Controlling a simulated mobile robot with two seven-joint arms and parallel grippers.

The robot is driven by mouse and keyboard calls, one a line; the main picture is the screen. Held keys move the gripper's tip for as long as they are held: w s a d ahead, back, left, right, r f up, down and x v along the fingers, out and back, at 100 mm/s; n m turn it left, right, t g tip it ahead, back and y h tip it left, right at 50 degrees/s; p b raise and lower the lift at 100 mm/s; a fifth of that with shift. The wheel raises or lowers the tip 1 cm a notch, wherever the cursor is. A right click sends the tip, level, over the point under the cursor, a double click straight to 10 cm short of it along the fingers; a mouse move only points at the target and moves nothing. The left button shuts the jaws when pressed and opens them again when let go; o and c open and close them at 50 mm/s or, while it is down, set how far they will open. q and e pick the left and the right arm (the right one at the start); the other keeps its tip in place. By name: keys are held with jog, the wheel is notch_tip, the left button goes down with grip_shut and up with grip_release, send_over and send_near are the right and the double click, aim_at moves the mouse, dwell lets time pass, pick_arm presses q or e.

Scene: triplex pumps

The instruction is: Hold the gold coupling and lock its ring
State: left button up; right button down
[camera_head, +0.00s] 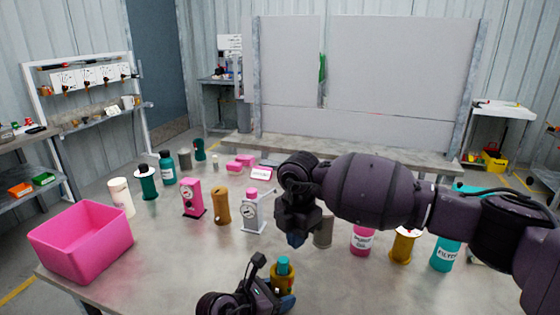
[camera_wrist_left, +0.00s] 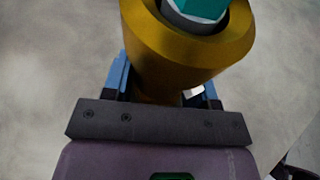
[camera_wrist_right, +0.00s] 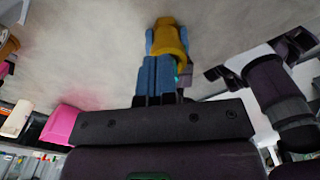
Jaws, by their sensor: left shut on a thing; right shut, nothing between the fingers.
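The gold coupling (camera_head: 281,283) stands at the front middle of the table with a teal piece (camera_head: 283,265) on top. My left gripper (camera_head: 284,297) is shut on its body from the front. In the left wrist view the coupling's wide gold collar (camera_wrist_left: 180,52) rises above the blue fingers, around the teal piece (camera_wrist_left: 203,8). My right gripper (camera_head: 297,238) is shut and empty, above and behind the coupling. In the right wrist view its closed blue fingers (camera_wrist_right: 157,78) point toward the gold coupling (camera_wrist_right: 167,38), apart from it as far as I can tell.
A pink bin (camera_head: 82,240) stands at the table's left. A pink pump unit (camera_head: 193,198), a gold cylinder (camera_head: 222,206) and a grey gauge unit (camera_head: 255,212) stand behind. Pink (camera_head: 361,239) and teal (camera_head: 445,254) labelled containers stand on the right, under my right arm.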

pick_arm(q)
jog(key=shift+a+f, duration=0.25)
jog(key=shift+f, duration=0.1)
jog(key=o, duration=1.2)
jog(key=shift+r, duration=0.1)
